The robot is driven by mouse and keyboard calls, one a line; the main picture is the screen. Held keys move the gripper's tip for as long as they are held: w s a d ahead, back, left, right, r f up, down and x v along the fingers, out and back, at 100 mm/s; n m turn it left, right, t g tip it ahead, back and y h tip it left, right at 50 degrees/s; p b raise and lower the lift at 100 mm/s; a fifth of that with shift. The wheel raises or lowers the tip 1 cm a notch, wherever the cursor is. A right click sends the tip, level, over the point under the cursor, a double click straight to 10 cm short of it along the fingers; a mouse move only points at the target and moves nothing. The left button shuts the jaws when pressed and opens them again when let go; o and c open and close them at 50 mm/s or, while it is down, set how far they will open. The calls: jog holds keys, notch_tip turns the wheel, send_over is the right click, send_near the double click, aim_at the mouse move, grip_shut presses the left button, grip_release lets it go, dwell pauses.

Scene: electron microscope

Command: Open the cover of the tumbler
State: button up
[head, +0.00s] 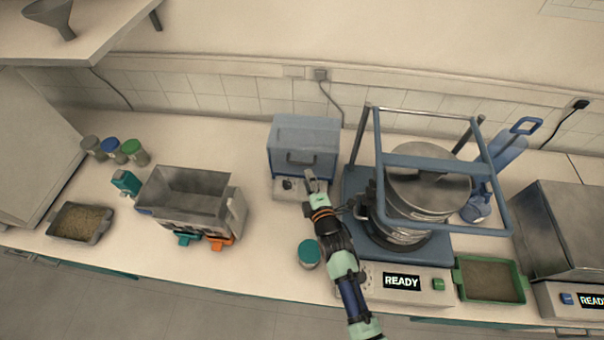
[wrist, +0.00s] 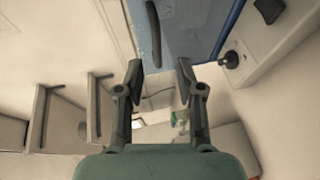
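The tumbler appears to be the blue-grey box (head: 303,135) at the back middle of the bench. Its cover is down, with a dark handle (head: 301,158) on the front and a pale base with a knob below. My gripper (head: 313,183) is just in front of its lower right part in the head view, partly hiding the base. In the wrist view the blue cover (wrist: 190,28) and its dark handle (wrist: 153,35) are at the top, with a black knob (wrist: 231,59) to the right. My gripper (wrist: 160,72) is open, its fingers apart with nothing between them.
A sieve shaker (head: 420,254) with a blue frame stands close on the right. A teal-lidded jar (head: 309,253) stands beside my arm. A grey hopper (head: 190,193) is on the left. Bare bench lies between hopper and box.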

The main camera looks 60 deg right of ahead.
aim_at(302, 163)
jog(key=b+x, duration=0.1)
jog(key=x, duration=0.6)
jog(key=shift+w+d+r+b, duration=0.1)
jog(key=shift+w+d+b, duration=0.15)
jog(key=shift+w+b, duration=0.15)
grip_shut()
